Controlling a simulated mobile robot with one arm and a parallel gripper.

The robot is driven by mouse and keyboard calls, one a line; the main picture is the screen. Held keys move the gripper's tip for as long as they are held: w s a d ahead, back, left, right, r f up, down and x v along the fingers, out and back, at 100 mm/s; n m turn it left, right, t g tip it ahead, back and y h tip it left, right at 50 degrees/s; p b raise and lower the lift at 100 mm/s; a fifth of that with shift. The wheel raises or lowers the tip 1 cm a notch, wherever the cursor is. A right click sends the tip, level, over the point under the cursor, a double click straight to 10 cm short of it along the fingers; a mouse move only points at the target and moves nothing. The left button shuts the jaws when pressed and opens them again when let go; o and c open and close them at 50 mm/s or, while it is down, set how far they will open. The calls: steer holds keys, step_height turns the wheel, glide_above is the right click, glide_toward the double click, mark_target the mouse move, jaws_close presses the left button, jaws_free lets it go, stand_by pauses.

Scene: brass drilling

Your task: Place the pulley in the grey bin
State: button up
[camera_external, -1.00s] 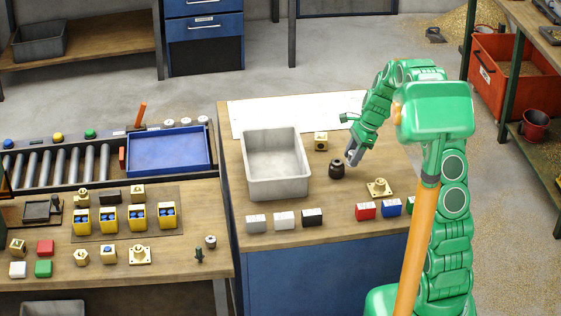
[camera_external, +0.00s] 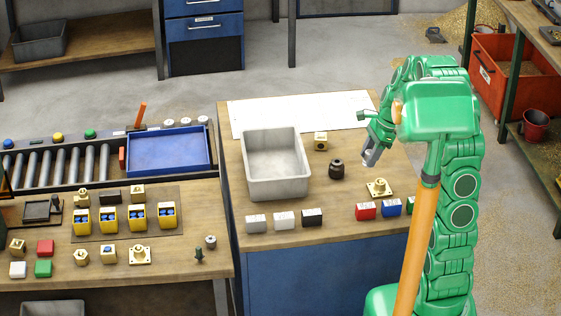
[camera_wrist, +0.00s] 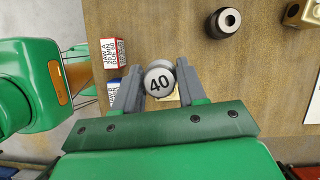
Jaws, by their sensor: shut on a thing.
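My gripper (camera_external: 370,157) is above the right part of the wooden table. In the wrist view its two fingers (camera_wrist: 158,85) are shut on a pale round-faced piece marked "40" (camera_wrist: 159,80). I cannot tell whether this piece is the pulley. A dark round part with a centre hole (camera_external: 337,169) stands on the table, left of the gripper and apart from it. It also shows at the top of the wrist view (camera_wrist: 228,20). The empty grey bin (camera_external: 275,194) stands on the same table, farther left.
A flanged brass part (camera_external: 379,187) lies below my gripper. A brass block (camera_external: 321,141) stands behind the dark part. Red (camera_external: 366,211), blue (camera_external: 391,207), black (camera_external: 312,217) and white blocks line the front edge. A white sheet (camera_external: 300,113) covers the back.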

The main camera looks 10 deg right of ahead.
steer(key=shift+s+d+r, duration=0.1)
steer(key=shift+s+r, duration=0.1)
steer(key=shift+s, duration=0.3)
steer(key=shift+s+d+r, duration=0.1)
steer(key=shift+s+r, duration=0.1)
steer(key=shift+s, duration=0.3)
steer(key=a+n+g, duration=0.2)
steer(key=a+n, duration=0.3)
steer(key=a, duration=1.6)
glide_above(276, 171)
steer(key=s, duration=0.5)
steer(key=shift+h, duration=0.3)
steer(key=shift+w+a+f, duration=0.1)
steer(key=shift+a+f, duration=0.1)
steer(key=shift+f, duration=2.1)
steer(key=shift+a+f, duration=0.2)
steer(key=shift+f, duration=3.6)
steer(key=shift+f, duration=0.1)
steer(key=o, duration=1.2)
